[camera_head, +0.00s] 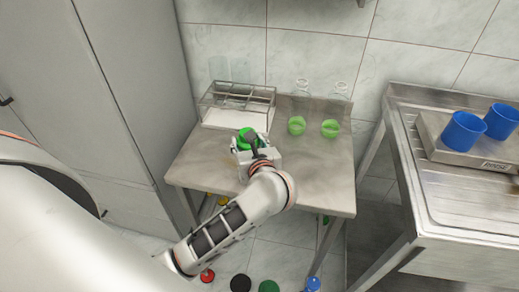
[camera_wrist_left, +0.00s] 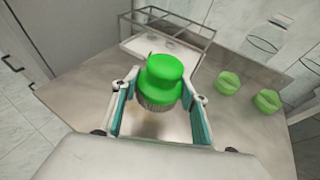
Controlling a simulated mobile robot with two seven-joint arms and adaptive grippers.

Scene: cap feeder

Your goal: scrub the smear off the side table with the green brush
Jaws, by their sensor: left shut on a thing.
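The green brush (camera_head: 246,138) is over the steel side table (camera_head: 320,180), in front of the rack. In the left wrist view the brush (camera_wrist_left: 165,78) has a rounded green top and short bristles below. My left gripper (camera_head: 247,145) is shut on it, with a finger on each side; the gripper also shows in the left wrist view (camera_wrist_left: 162,88). A faint brownish smear (camera_wrist_left: 172,128) shows on the tabletop between the fingers, just on the near side of the brush. I cannot tell whether the bristles touch the table. My right gripper is not in view.
A clear-sided rack (camera_head: 237,119) stands behind the brush. A sink bench (camera_head: 440,190) with blue cups (camera_head: 463,131) is to the right. The table's front right is clear. Coloured caps lie on the floor.

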